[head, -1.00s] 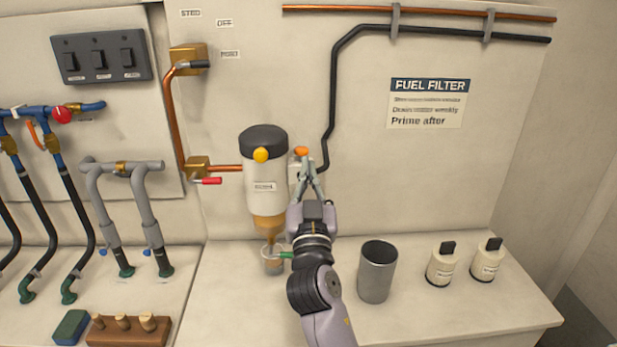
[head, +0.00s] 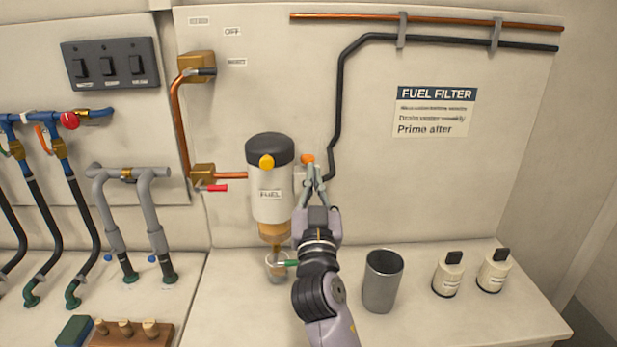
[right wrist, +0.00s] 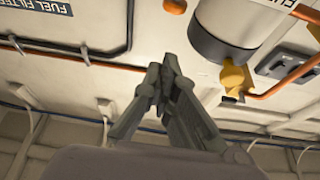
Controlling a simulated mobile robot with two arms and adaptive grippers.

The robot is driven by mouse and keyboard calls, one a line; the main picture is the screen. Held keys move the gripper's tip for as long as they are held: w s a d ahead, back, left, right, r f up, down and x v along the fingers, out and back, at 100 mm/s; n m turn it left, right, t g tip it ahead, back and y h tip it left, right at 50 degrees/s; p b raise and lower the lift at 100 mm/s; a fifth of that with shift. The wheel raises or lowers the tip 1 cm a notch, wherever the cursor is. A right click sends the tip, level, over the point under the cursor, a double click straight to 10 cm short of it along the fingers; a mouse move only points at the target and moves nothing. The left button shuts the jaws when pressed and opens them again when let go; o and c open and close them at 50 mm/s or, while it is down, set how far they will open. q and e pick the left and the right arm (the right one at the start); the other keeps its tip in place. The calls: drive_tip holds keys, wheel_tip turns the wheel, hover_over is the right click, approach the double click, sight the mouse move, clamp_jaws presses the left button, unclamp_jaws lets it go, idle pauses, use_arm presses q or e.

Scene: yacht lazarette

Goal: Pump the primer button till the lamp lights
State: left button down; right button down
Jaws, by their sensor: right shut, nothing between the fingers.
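The fuel filter (head: 270,200) hangs on the wall, a white cylinder with a black cap and an amber lower bowl. Just right of it, an orange button (head: 307,158) tops a small pale block, partly hidden behind my fingers. A yellow round piece (head: 266,162) sits on the cap's front; I cannot tell whether it is the lamp or lit. My right gripper (head: 313,170) is shut and empty, its tips just below the button; contact is unclear. In the right wrist view its fingertips (right wrist: 162,68) meet near the filter (right wrist: 225,30). My left gripper is out of view.
A clear cup (head: 279,268) stands under the filter. A metal cup (head: 383,280) and two cream bottles (head: 448,274) stand right of my arm. A red-handled valve (head: 214,188) is left of the filter. The counter's front right is clear.

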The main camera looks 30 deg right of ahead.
drive_tip(key=shift+w+a+r+n+y, duration=0.1)
drive_tip(key=shift+w+r+n+y, duration=0.15)
drive_tip(key=shift+r+n, duration=0.25)
drive_tip(key=shift+w+a+r+n+y, duration=0.15)
drive_tip(key=shift+r+n+y, duration=0.15)
drive_tip(key=shift+r, duration=0.25)
drive_tip(key=shift+r, duration=0.1)
wheel_tip(320, 180, up, 3)
drive_tip(key=p, duration=0.4)
hover_over(308, 159)
drive_tip(key=s+a, duration=0.1)
drive_tip(key=s, duration=0.1)
drive_tip(key=shift+w+d+f, duration=0.1)
drive_tip(key=shift+w+f, duration=0.1)
drive_tip(key=shift+f, duration=0.8)
drive_tip(key=shift+w+d+f, duration=0.1)
drive_tip(key=shift+w+f, duration=0.1)
drive_tip(key=shift+f, duration=0.8)
